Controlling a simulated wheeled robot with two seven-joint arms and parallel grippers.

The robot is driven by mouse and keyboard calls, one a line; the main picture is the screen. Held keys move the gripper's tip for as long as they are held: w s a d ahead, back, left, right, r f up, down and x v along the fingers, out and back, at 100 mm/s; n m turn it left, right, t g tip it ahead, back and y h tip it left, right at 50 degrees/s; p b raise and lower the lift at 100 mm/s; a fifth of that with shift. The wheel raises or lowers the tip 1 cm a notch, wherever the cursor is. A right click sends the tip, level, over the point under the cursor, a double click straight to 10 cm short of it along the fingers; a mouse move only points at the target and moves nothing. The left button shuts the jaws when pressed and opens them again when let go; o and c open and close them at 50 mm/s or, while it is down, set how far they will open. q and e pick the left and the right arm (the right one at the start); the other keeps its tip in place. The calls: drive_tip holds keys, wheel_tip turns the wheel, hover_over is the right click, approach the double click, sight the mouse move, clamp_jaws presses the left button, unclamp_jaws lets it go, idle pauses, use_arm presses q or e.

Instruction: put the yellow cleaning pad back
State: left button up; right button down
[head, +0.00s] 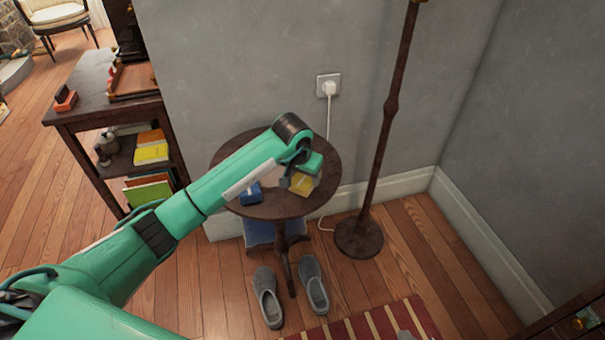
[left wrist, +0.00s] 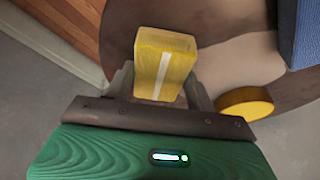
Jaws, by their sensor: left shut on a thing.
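The yellow cleaning pad (left wrist: 165,58) is a block with a white stripe down its face. In the left wrist view it sits between the two fingers of my left gripper (left wrist: 161,88), which is shut on it. In the head view my left gripper (head: 291,182) is over the small round dark table (head: 233,150), and a yellow patch (head: 303,185) shows beside it. The gripper's own wrist partly covers it there. I cannot tell whether the pad touches the tabletop. My right gripper is not in view.
A blue object (head: 251,194) lies on the round table; a round yellow object (left wrist: 245,103) is close to the right finger in the left wrist view. A lamp pole (head: 385,130) stands right of the table. Slippers (head: 268,298) are on the floor; a side table (head: 92,90) stands left.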

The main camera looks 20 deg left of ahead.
use_arm(q)
drive_tip(key=shift+f, duration=0.1)
drive_tip(key=o, duration=1)
drive_tip(key=shift+c, duration=0.2)
